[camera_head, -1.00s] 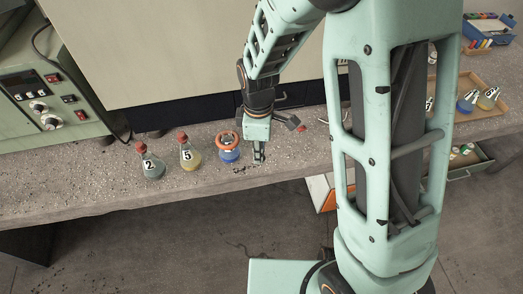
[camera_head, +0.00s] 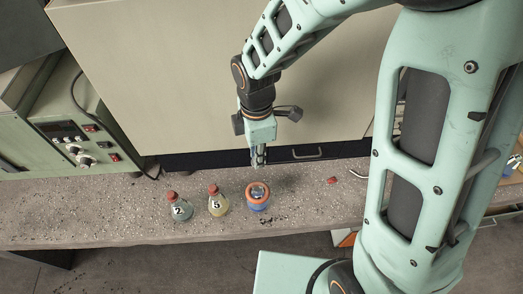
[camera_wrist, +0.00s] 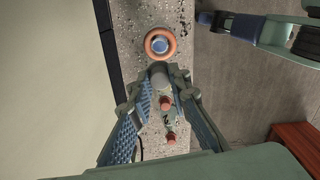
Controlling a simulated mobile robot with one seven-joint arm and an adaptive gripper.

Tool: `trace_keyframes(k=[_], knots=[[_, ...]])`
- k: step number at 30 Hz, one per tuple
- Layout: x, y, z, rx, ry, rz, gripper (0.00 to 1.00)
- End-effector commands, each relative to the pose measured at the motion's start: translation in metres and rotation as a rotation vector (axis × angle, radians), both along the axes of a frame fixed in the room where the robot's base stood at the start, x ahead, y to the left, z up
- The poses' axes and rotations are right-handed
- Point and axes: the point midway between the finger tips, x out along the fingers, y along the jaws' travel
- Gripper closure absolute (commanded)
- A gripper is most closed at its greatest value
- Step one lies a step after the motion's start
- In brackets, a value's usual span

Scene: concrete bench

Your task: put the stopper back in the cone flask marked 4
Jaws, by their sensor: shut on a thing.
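My gripper (camera_head: 259,161) is shut on a small grey cylindrical thing (camera_wrist: 158,73), which shows between the fingertips in the wrist view. I cannot tell for sure that it is a stopper. In the head view the gripper hangs above and behind a blue vessel (camera_head: 257,204) with an orange ring around its top. The ring also shows in the wrist view (camera_wrist: 172,50), just beyond the fingertips. No number is readable on this vessel. Flask 2 (camera_head: 180,211) and flask 5 (camera_head: 218,207) stand to its left, each with a red stopper in its neck.
A small red thing (camera_head: 331,180) lies on the speckled bench (camera_head: 300,205), right of the vessels. A green instrument (camera_head: 84,146) with knobs stands at the left. A large beige panel rises behind the bench. Bare bench lies between the ringed vessel and the red thing.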

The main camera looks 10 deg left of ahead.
Motion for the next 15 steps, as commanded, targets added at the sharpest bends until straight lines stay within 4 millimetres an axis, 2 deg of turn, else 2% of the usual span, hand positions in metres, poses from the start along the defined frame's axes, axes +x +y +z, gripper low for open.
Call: trace_keyframes(k=[2, 7, 15], knots=[[-0.001, 0.001, 0.004, 0.0, 0.0, 0.011, 0.94], [-0.002, 0.001, -0.001, -0.001, 0.0, 0.016, 0.94], [-0.002, 0.001, -0.025, -0.002, 0.001, 0.015, 0.94]])
